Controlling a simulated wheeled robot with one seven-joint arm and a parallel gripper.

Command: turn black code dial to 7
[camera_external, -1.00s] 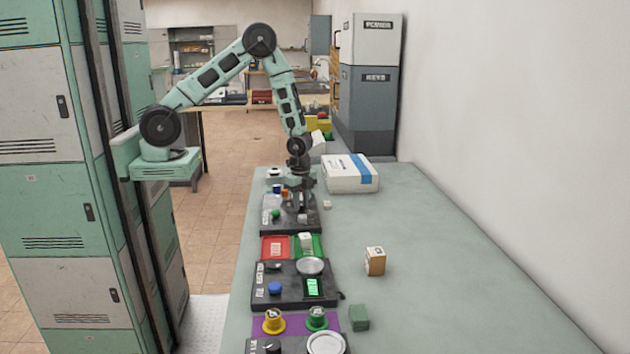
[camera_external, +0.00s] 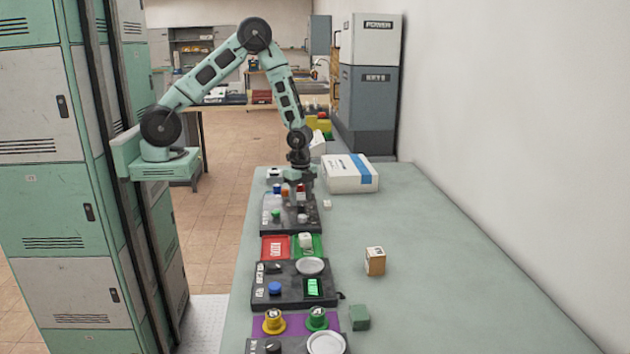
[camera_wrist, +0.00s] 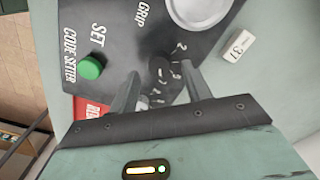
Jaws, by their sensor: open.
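The black code dial (camera_wrist: 158,70) sits on the dark code setter panel (camera_wrist: 120,30) in the wrist view, with small white numbers beside it; which number it points to cannot be read. My gripper (camera_wrist: 160,74) is open, one finger to each side of the dial in the picture; whether the fingers are level with it or above it is unclear. A green button (camera_wrist: 90,67) marked SET is left of the dial. In the external view my gripper (camera_external: 303,199) is over the far panel (camera_external: 268,226), and the dial cannot be made out.
A round silver plate (camera_wrist: 200,8) and a small white tag marked 37 (camera_wrist: 237,45) are near the dial. A red tray (camera_external: 274,248) and a second black panel (camera_external: 263,293) lie nearer. A white box with a blue stripe (camera_external: 345,178) stands behind. The table's right side is mostly clear.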

